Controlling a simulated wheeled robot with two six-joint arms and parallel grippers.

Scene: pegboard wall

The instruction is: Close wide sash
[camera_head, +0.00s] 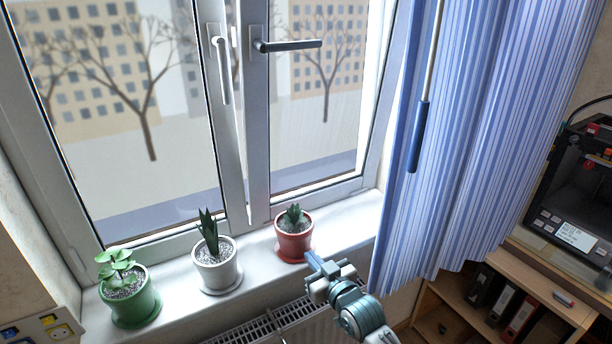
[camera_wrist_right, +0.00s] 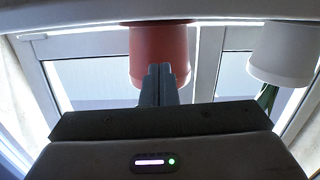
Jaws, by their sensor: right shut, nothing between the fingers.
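The window has a wide left sash (camera_head: 231,150) with a white handle (camera_head: 222,70) pointing down. The narrower right sash (camera_head: 258,130) has a dark handle (camera_head: 290,45) lying level. A narrow slanted gap shows between the two middle stiles; I cannot tell how far either sash stands open. My right gripper (camera_head: 313,262) is in front of the sill, just below and right of the red pot, away from both handles. In the right wrist view its fingers (camera_wrist_right: 160,80) are together and empty, with the red pot behind them. My left gripper is not in view.
On the sill (camera_head: 262,262) stand a green pot (camera_head: 136,305), a white pot (camera_head: 215,272) and a red pot (camera_head: 294,243) with plants. A blue striped curtain (camera_head: 480,130) hangs at right, with a wand (camera_head: 418,135). A radiator (camera_head: 285,322) is below; shelves (camera_head: 530,265) stand right.

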